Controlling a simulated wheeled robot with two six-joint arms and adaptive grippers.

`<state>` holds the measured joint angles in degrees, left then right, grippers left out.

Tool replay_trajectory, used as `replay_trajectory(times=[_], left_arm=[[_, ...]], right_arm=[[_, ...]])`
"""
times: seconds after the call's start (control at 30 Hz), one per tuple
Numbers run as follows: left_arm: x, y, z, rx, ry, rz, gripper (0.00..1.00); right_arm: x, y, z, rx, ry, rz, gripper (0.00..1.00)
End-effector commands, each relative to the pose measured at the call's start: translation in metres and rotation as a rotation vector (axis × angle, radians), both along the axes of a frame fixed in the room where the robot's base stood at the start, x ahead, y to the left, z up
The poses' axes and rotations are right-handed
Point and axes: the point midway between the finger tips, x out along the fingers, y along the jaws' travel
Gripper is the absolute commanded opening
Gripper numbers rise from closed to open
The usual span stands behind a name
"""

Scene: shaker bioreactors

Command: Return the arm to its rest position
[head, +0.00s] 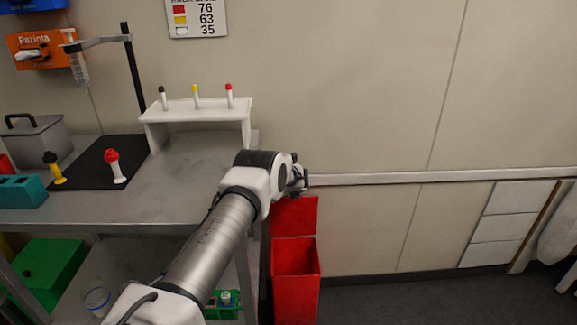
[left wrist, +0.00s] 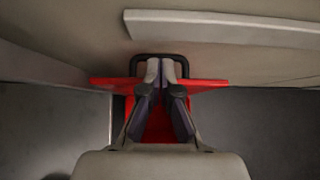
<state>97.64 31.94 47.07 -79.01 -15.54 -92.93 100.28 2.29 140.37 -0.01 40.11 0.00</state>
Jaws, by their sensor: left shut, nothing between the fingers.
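My left arm reaches up from the bottom left of the head view, across the right end of the bench. Its gripper (head: 300,180) is at the arm's far end, close to the upper part of the red bin. In the left wrist view the two fingers of the left gripper (left wrist: 160,75) come together at the tips, shut and empty, above the red bin (left wrist: 155,125). The bin also shows in the head view (head: 296,258). My right gripper is in neither view.
The grey bench (head: 190,185) carries a white rack (head: 195,110) with three capped tubes, a dark mat (head: 95,165) and a grey lidded box (head: 35,140). A wall rail (head: 430,178) runs right of the bin. The floor (head: 420,300) at the right is largely clear.

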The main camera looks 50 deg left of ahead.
Motion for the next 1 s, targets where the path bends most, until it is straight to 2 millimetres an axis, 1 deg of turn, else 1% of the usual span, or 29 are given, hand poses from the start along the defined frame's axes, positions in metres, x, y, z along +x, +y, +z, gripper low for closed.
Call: replay_trajectory(times=[0.03,0.1,0.2,0.3,0.43,0.7,0.77,0.83,0.87,0.9,0.93,0.97,1.0], left_arm=[[0.003,0.005,0.018,0.0,-0.009,0.005,0.0],[0.006,0.009,0.038,0.0,-0.011,0.005,0.0],[0.01,0.013,0.063,0.001,-0.008,0.004,0.0],[0.012,0.016,0.082,0.0,-0.006,0.004,0.0],[0.014,0.019,0.096,0.001,-0.006,0.002,0.0],[0.014,0.019,0.097,0.001,-0.004,0.002,0.0],[0.014,0.019,0.099,0.001,-0.002,0.002,0.0],[0.021,0.007,0.105,0.008,0.006,-0.019,0.0],[0.027,-0.003,0.107,0.011,0.011,-0.034,0.0],[0.031,-0.022,0.102,0.008,0.037,-0.063,0.0],[0.031,-0.039,0.092,-0.003,0.066,-0.084,0.0],[0.029,-0.057,0.079,-0.021,0.098,-0.102,0.0],[0.022,-0.084,0.061,-0.054,0.141,-0.125,0.0]], right_arm=[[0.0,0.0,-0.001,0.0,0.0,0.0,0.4],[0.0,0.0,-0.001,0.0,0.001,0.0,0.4],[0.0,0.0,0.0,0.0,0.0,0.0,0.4],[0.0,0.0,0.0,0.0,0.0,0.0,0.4],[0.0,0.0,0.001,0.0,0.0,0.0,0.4],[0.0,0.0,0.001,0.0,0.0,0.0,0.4],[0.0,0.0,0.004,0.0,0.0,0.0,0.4],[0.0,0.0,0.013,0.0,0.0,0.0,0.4],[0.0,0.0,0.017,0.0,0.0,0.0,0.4],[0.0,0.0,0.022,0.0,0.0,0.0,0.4],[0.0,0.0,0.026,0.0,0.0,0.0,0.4],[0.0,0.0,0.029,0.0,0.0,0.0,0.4],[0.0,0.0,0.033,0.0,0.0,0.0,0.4]])
